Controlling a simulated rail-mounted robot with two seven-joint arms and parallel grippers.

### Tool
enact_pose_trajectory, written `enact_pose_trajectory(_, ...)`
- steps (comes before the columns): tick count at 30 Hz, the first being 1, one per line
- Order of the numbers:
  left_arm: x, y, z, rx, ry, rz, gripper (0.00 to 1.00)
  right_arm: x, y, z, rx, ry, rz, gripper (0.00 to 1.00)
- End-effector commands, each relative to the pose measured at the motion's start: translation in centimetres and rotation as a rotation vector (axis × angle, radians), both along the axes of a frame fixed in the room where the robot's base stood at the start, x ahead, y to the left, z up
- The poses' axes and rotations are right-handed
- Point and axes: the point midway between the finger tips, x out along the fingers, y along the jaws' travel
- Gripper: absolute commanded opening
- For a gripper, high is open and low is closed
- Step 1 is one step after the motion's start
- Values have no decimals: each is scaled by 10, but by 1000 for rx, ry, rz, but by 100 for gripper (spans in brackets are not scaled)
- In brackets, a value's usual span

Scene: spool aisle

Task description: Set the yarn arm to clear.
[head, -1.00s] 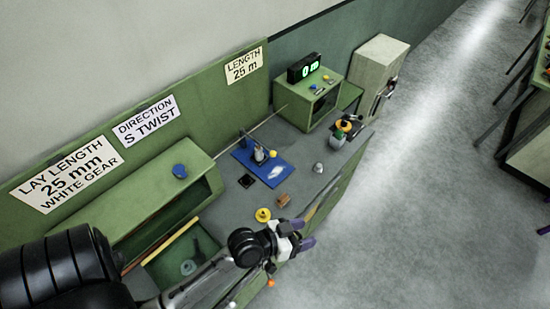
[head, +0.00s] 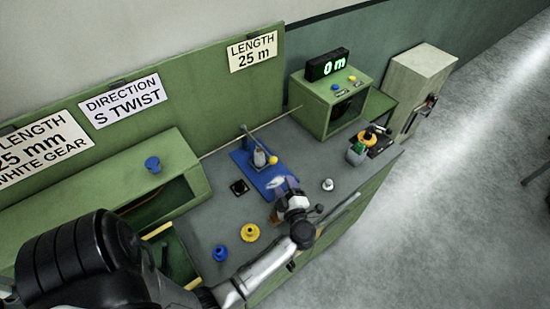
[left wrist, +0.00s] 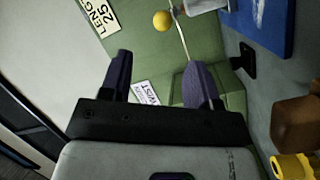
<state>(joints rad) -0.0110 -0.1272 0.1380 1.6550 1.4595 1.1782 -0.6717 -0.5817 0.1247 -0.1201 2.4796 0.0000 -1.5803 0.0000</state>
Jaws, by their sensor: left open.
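A small fitting with a yellow ball (head: 272,160) stands on a blue plate (head: 258,178) on the grey bench; I take the ball to be the yarn arm's knob. The yellow ball also shows in the left wrist view (left wrist: 162,20), at the top beyond the fingers, with the blue plate (left wrist: 265,25) at the upper right. My left gripper (head: 287,184) is over the plate's front edge, apart from the ball. Its two dark fingers (left wrist: 158,65) are open with nothing between them. The arm's marked positions cannot be read. My right gripper is out of view.
A brown block (left wrist: 297,122) lies near the gripper. A yellow flanged part (head: 250,232) and a blue knob (head: 220,253) stand nearer on the bench. A green box (head: 336,100) with a "0 m" display (head: 327,64) stands behind. A dark square (head: 240,187) lies left of the plate.

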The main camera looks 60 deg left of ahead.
Motion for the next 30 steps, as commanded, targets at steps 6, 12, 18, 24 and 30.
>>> enact_pose_trajectory(6,4,27,-1,-6,3,20,56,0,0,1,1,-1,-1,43)
enact_pose_trajectory(12,13,64,-2,-5,4,18,56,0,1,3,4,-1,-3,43)
enact_pose_trajectory(18,21,97,-2,-5,4,18,56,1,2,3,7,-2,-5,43)
enact_pose_trajectory(24,27,120,-2,-8,3,16,56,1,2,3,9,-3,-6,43)
enact_pose_trajectory(30,29,131,-3,-8,3,16,56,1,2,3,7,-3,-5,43)
